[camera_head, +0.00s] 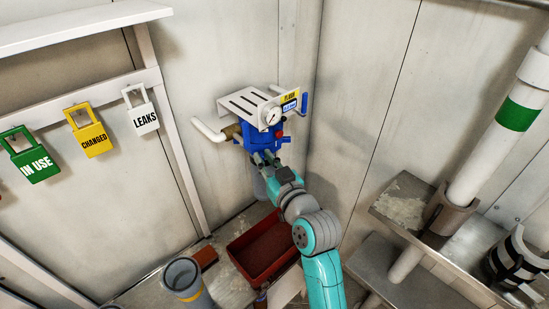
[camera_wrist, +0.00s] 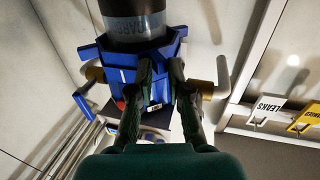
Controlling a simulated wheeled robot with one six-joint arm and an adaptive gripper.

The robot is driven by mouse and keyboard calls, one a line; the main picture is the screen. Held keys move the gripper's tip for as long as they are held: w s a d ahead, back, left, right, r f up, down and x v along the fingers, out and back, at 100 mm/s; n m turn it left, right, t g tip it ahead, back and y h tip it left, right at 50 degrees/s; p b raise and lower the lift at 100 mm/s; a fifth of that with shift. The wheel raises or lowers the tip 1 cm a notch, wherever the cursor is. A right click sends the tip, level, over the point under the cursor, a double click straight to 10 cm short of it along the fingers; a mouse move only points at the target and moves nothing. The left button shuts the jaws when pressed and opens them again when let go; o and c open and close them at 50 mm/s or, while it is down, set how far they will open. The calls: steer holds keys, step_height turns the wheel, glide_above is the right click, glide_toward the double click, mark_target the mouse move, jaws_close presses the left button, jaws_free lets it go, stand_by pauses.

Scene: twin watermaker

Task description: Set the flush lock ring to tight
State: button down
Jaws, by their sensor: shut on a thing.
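The blue filter unit (camera_head: 262,141) hangs under a white slotted bracket (camera_head: 243,103) in the corner. In the wrist view, the flush lock ring (camera_wrist: 122,57) appears as a blue collar with lugs around a dark grey cylinder (camera_wrist: 128,22) with faint lettering. My gripper (camera_head: 264,158) reaches up to the unit from below. In the wrist view, my gripper (camera_wrist: 164,66) has one finger on each side of a blue part of the collar and is shut on it. The fingers hide part of the collar. I cannot read any tight mark.
A white pipe (camera_head: 208,130) sticks out left. A red bin (camera_head: 262,262) and a grey cylinder (camera_head: 184,279) stand below. A white pipe (camera_head: 500,130) and metal shelf (camera_head: 405,203) are at right.

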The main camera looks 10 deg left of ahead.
steer(key=shift+s+a, duration=0.1)
steer(key=shift+a, duration=0.25)
steer(key=c, duration=1.2)
jaws_free()
steer(key=shift+a+r, duration=0.1)
steer(key=v, duration=1.2)
